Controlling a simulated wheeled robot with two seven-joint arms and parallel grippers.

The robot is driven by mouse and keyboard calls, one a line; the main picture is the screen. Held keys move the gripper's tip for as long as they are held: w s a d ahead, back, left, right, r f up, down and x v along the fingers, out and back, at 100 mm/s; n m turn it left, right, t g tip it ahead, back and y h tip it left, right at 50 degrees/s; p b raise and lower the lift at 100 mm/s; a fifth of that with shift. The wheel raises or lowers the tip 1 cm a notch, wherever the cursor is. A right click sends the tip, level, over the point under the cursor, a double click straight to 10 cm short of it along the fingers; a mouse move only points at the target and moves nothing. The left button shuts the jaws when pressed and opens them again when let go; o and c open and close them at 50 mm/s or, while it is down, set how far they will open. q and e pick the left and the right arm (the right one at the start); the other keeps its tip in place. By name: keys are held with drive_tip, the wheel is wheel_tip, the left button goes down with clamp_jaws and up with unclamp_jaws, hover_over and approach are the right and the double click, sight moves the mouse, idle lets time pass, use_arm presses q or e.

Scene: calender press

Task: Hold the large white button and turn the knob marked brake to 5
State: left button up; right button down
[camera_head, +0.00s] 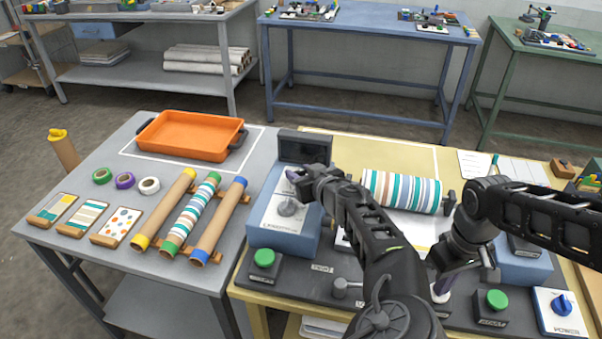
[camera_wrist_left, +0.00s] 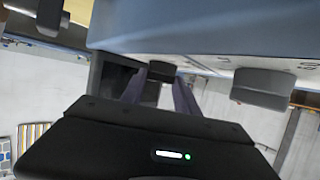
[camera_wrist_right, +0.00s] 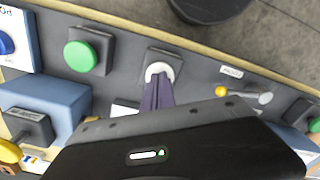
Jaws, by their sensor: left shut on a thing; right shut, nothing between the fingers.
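The large white button (camera_wrist_right: 160,71) sits on a dark square base in the right wrist view. My right gripper (camera_wrist_right: 158,82) is shut and empty, its fingertips on the button top and hiding its middle. Whether the button is pressed down I cannot tell. In the head view the button's rim (camera_head: 441,296) shows just under my right gripper (camera_head: 440,286). My left gripper (camera_head: 294,175) is at the far part of the blue box's white panel, shut on a small dark knob (camera_wrist_left: 160,70). That knob's marking and pointer cannot be read. A second, larger knob (camera_wrist_left: 262,88) is beside it.
Green buttons (camera_head: 264,258) (camera_head: 497,299) flank the dark console. A blue knob (camera_head: 561,305) is at right and a grey lever (camera_head: 341,287) between. A striped roller (camera_head: 401,191) lies behind my arms. Left are an orange tray (camera_head: 190,134) and several rolls.

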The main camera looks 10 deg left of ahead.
use_arm(q)
clamp_jaws()
